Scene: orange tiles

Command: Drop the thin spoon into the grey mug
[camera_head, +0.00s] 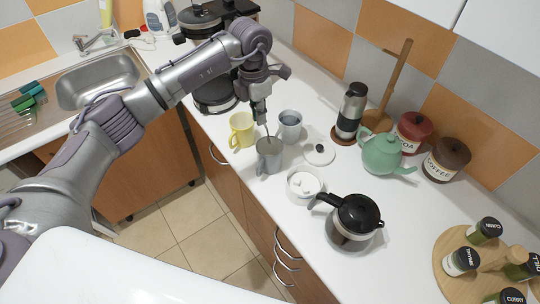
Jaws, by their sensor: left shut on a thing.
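My left gripper (260,108) points down over the counter and is shut on the thin spoon (267,130). The spoon hangs roughly upright below the fingers, and its lower end meets the opening of the front grey mug (269,160). I cannot tell how far it reaches inside. A second mug, blue-grey (290,127), stands just behind and to the right. A yellow mug (241,130) stands to the left. My right gripper is not in view.
A white sugar bowl (305,184), its lid (319,153) and a coffee pot (354,219) stand to the right. A moka-like flask (350,112), green teapot (384,154) and canisters line the back. A coffee machine (216,94) stands behind my arm. The sink (98,80) is left.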

